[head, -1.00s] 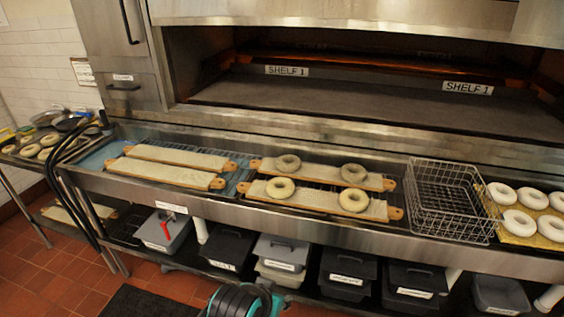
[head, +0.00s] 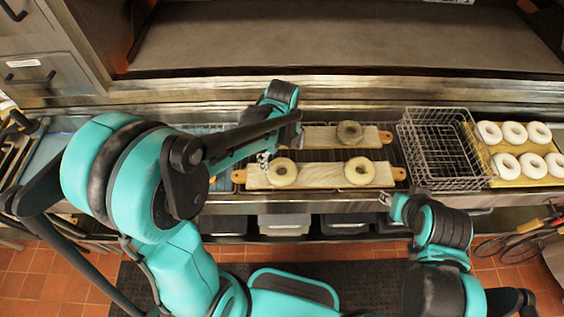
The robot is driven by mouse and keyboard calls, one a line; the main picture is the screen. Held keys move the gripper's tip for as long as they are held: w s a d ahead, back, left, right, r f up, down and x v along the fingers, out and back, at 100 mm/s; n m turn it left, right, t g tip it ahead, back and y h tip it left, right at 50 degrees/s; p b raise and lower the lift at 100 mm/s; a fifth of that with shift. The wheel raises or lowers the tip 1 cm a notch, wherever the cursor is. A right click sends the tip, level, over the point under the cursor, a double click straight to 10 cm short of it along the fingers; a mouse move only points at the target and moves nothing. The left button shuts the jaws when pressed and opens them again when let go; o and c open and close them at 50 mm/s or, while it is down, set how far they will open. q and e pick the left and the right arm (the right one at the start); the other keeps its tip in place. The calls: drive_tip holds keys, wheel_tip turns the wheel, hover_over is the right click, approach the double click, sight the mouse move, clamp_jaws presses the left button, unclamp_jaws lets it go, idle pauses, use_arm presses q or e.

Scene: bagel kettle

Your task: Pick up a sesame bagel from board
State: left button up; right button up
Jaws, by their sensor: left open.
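Two wooden boards lie side by side on the counter. The front board (head: 320,175) holds two bagels, a left one (head: 282,182) and a right one (head: 358,181). The back board (head: 320,138) shows one darker, seeded-looking bagel (head: 350,142) near its right end; its left part is hidden by my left arm. My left gripper (head: 264,160) is open, just left of and above the front board's left bagel, with its fingers partly hidden. My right gripper (head: 392,204) is at the counter's front edge, right of and below the boards; its jaws are unclear.
A wire basket (head: 443,184) stands right of the boards. A yellow tray (head: 502,178) with several pale bagels lies beyond it. The oven deck (head: 340,40) is behind the counter. Lidded bins (head: 284,226) sit below.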

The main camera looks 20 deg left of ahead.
sight(282, 169)
use_arm(q)
drive_tip(key=shift+m, duration=0.3)
drive_tip(key=f+b, duration=0.1)
drive_tip(key=f, duration=0.3)
drive_tip(key=f+b, duration=0.1)
drive_tip(key=f, duration=0.3)
drive_tip(key=shift+w+a, duration=0.2)
drive_tip(key=shift+c, duration=0.3)
drive_tip(key=c, duration=1.3)
